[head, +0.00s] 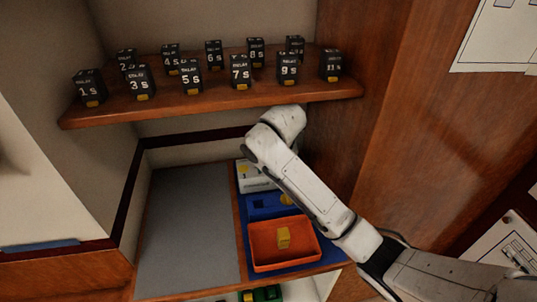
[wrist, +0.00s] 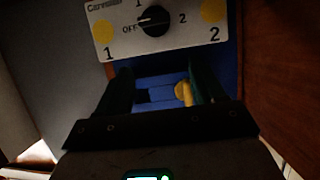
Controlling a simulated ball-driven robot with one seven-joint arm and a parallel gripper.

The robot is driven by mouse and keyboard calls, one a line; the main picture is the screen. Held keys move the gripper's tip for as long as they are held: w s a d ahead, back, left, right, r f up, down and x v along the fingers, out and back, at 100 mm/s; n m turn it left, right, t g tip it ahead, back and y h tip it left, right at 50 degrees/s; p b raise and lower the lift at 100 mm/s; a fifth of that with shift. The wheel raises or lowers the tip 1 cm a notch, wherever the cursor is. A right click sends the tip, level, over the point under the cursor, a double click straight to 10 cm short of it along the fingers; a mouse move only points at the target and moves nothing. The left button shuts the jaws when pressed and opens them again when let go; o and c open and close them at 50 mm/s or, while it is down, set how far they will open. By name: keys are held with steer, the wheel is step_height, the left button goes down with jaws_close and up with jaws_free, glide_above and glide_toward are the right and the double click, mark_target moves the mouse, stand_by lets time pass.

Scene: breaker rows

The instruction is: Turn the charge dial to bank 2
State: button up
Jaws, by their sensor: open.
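The charge dial (wrist: 155,20) is a black round knob on a white panel (wrist: 103,30). The panel carries the labels OFF, 1 and 2 and a yellow disc at each side. The dial's pale mark points left, towards OFF. In the head view the panel (head: 246,184) shows beyond the blue fixture, and my arm hides its right part and the dial. My gripper (wrist: 160,88) is open and empty. Its two dark fingers point towards the panel, short of the dial and apart from it.
A blue fixture (head: 262,212) with a dark slot and a yellow piece (wrist: 183,92) lies below the panel. An orange tray (head: 257,257) holds a yellow block (head: 283,237). A shelf (head: 130,109) of numbered black relays overhangs the back. The grey surface (head: 190,230) at left is clear.

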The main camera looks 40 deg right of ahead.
steer(key=w+d, duration=0.1)
steer(key=w, duration=0.1)
steer(key=w+d, duration=0.1)
steer(key=w, duration=0.1)
steer(key=shift+d+p, duration=0.3)
steer(key=shift+p, duration=0.05)
steer(key=shift+x, duration=0.95)
steer(key=shift+w+d+f, duration=0.15)
steer(key=shift+f, duration=0.45)
steer(key=shift+c, duration=0.3)
steer(key=c, duration=1)
